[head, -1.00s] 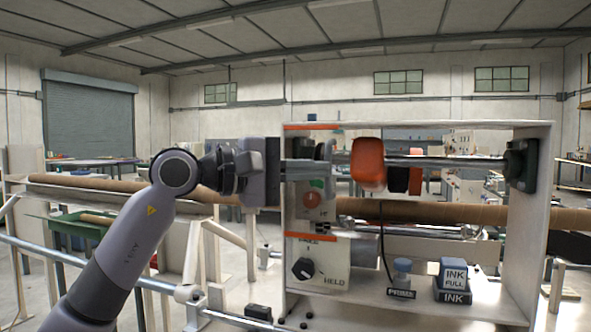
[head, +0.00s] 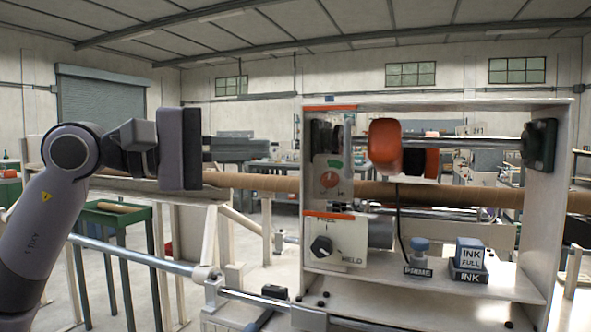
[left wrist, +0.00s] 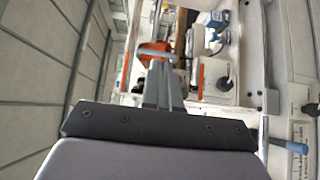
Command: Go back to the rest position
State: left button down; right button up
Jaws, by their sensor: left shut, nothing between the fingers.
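My left gripper (head: 240,150) is at the left of the winder cabinet in the head view, level with its upper part. Its grey fingers are together, point right and hold nothing. A gap separates them from the cabinet. In the left wrist view the shut fingers (left wrist: 163,88) point away from the camera toward the cabinet. My right gripper is in neither view.
The open white cabinet (head: 565,130) holds an orange roller (head: 384,146), a dial knob (head: 321,247), a PRIME button (head: 419,246) and an INK block (head: 469,255). A long brown tube (head: 470,196) runs across. A green table (head: 105,214) stands at left.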

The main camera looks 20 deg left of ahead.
pick_arm(q)
jog(key=d+f+n+g+h, duration=0.2)
jog(key=d+f+n+h, duration=0.4)
jog(key=f+n, duration=0.45)
jog(key=a+f+m+t+y, duration=0.25)
jog(key=f+m+y, duration=0.25)
jog(key=f+m, duration=0.6)
jog(key=w+a+f+m+t+y, duration=0.1)
jog(key=f+m+t+y, duration=0.3)
jog(key=f+m, duration=0.6)
jog(key=a+f+m+t+y, duration=0.1)
jog(key=f+m+t+y, duration=0.35)
jog(key=f+m, duration=0.65)
jog(key=s+d+f+n+g+y, duration=0.1)
jog(key=s+f+n+g+y, duration=0.3)
jog(key=s+f+n+g, duration=1.05)
jog(key=s+a+r+m+t+p, duration=0.1)
jog(key=s+r+m+t+p, duration=0.2)
jog(key=r+p, duration=0.6)
jog(key=t+p, duration=0.1)
jog(key=p, duration=0.8)
jog(key=shift+s+a+r+t, duration=0.15)
jog(key=shift+s+r+t, duration=0.05)
jog(key=shift+r+t, duration=0.2)
